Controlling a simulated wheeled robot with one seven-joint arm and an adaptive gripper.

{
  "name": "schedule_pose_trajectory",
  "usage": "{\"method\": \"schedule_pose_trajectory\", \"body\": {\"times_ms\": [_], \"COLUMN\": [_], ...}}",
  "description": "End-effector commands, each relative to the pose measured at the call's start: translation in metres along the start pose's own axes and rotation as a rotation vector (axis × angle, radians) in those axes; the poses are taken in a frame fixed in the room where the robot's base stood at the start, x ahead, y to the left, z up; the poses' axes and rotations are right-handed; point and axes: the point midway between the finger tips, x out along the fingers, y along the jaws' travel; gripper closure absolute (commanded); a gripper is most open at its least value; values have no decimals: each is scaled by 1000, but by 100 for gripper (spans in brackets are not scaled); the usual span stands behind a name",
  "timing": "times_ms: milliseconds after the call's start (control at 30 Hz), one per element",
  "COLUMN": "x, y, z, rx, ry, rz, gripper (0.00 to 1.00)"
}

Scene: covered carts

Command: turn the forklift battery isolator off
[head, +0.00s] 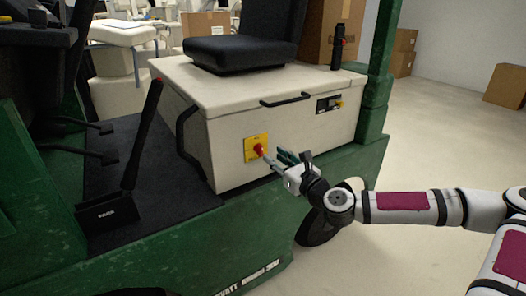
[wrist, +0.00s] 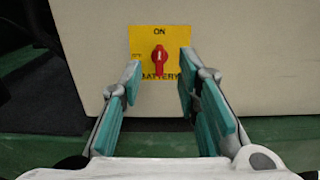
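The battery isolator is a red rotary knob (wrist: 158,57) on a yellow plate (wrist: 138,40) on the cream side panel of the forklift's seat box. In the wrist view the plate reads "ON" at the top and "BATTERY" at the bottom, and the knob's handle stands upright. The knob also shows in the head view (head: 259,149). My gripper (wrist: 158,84) is open, with its teal-padded fingers apart, one on each side of the knob in the picture. Nothing is between the fingers. I cannot tell how far the fingertips are from the plate.
A black grab handle (head: 285,100) sticks out above the panel. A black curved rail (head: 186,145) is left of the plate, and a black lever (head: 142,135) stands farther left. The green forklift body (head: 225,240) lies below. Open floor is at right.

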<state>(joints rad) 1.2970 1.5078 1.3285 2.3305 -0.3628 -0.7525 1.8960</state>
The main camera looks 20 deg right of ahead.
Motion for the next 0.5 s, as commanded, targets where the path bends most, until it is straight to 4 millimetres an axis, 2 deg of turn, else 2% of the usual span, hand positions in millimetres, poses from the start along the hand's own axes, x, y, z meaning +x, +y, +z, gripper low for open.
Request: {"method": "schedule_pose_trajectory", "body": {"times_ms": [33, 200, 400, 500], "x": [12, 42, 66, 71], "y": [1, 1, 0, 0], "z": [-2, -1, -1, 0], "rx": [-4, -4, -3, -2], "ry": [0, -1, 0, 0], "rz": [2, 2, 1, 1], "gripper": [70, 70, 70, 70]}}
